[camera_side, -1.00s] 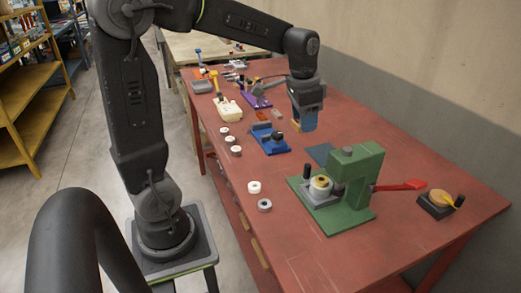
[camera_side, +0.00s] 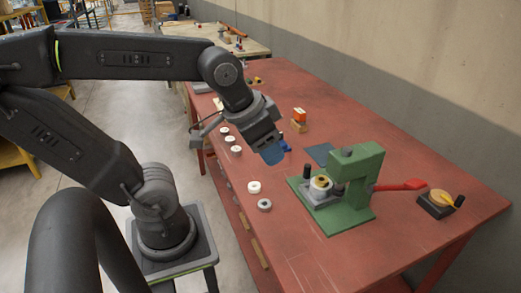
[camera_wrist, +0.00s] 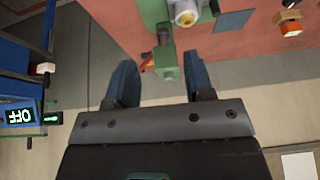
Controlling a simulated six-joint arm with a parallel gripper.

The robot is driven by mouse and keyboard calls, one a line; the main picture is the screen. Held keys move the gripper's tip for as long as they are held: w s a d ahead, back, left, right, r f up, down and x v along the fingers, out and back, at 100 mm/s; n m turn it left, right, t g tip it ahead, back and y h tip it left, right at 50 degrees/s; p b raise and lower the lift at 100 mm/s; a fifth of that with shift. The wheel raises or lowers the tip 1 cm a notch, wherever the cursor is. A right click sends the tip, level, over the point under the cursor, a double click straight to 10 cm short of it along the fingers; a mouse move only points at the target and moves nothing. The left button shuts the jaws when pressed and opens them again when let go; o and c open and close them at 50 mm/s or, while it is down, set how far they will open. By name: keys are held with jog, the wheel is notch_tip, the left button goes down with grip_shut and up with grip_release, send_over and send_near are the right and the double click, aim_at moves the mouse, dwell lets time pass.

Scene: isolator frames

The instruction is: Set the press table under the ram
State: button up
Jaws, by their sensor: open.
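The green press (camera_side: 362,175) stands at the right of the red table in the side view, its red lever on the right. The grey press table (camera_side: 324,200) sits at its left, out in front of the column. It bears a yellow-and-white round part (camera_side: 321,183) and has a black upright knob (camera_side: 306,171). My gripper (camera_side: 272,152) is above the table's near edge, left of and apart from the press. In the wrist view its blue fingers (camera_wrist: 161,88) are spread. Green press parts show between and beyond them, too cropped to place the ram.
A dark blue pad (camera_side: 319,153) lies behind the press. An orange-and-white thing (camera_side: 299,115) stands on a tan block farther back. Several white and grey rings line the near edge. The front right table surface is clear.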

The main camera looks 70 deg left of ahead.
jog(key=shift+s+d+f, duration=0.3)
jog(key=shift+s+d, duration=0.05)
jog(key=shift+s, duration=0.35)
jog(key=m+g, duration=0.3)
jog(key=g, duration=0.2)
send_over(308, 165)
notch_tip(308, 165, down, 7)
notch_tip(308, 165, down, 13)
jog(key=shift+f, duration=0.1)
grip_shut()
